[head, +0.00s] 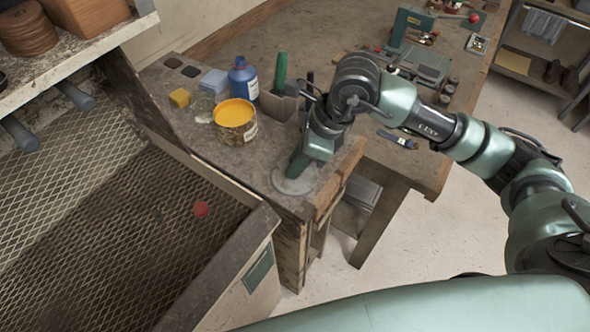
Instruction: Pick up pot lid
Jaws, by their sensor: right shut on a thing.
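The pot lid (295,183) is a round, flat grey disc at the front right corner of the worn side bench (263,157). My right gripper (297,167) points down over it and is shut on it from above. The gripper hides the middle of the lid and the exact grip. I cannot tell whether the lid touches the bench or is slightly raised. An open pot of yellow-orange stuff (236,125) stands behind and to the left of the lid. My left gripper is not in view.
A blue bottle (243,80), a glass jar (202,107), a yellow sponge (180,97) and a holder with a green-handled tool (281,75) stand near the pot. A workbench (425,165) extends behind my right arm.

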